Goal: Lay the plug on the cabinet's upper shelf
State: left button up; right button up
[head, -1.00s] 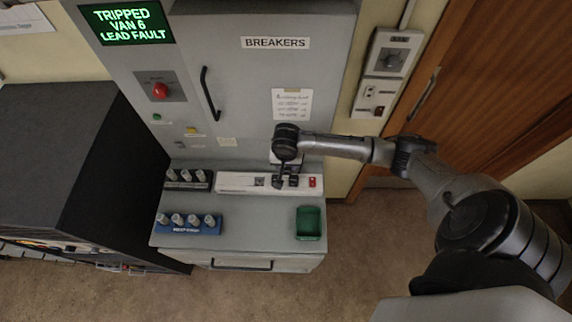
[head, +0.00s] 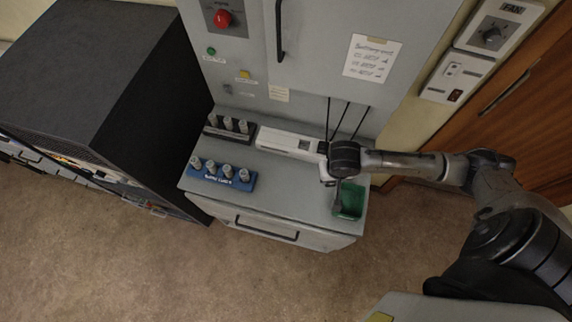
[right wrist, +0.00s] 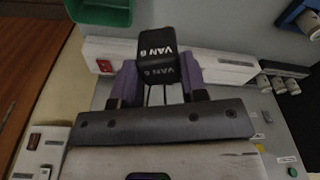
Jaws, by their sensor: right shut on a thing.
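The plug (right wrist: 158,55) is a black block marked VAN 6. It sits between the purple fingers of my right gripper (right wrist: 160,78) in the right wrist view. In the head view my right gripper (head: 333,182) is at the right end of the white socket strip (head: 288,143), close to the green tray. The gripper hides the plug there. The grey cabinet (head: 315,75) stands behind the strip, its door shut with a dark handle (head: 280,32). No upper shelf shows. My left gripper is not in view.
A green tray (head: 357,203) is at the ledge's right front. A blue rack (head: 222,179) and a dark rack (head: 228,129) hold several grey pieces at left. Thin black cables (head: 346,122) rise behind the strip. A black cabinet (head: 110,70) stands left.

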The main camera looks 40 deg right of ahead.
jog(key=shift+s+a+f, duration=0.35)
jog(key=shift+a+f, duration=0.05)
jog(key=shift+f, duration=0.05)
jog(key=shift+w+a+f, duration=0.15)
jog(key=shift+a, duration=0.15)
jog(key=shift+n, duration=0.3)
jog(key=shift+w+a+f+p, duration=0.1)
jog(key=shift+w+a+f, duration=0.95)
jog(key=shift+w+f, duration=0.6)
jog(key=shift+w+a+f+p, duration=0.1)
jog(key=shift+w+a+f, duration=1.05)
jog(key=shift+f, duration=0.7)
jog(key=shift+w+a+f+p, duration=0.1)
jog(key=shift+w+a+f, duration=0.8)
jog(key=shift+w+f, duration=0.8)
jog(key=shift+f, duration=0.2)
jog(key=o, duration=0.9)
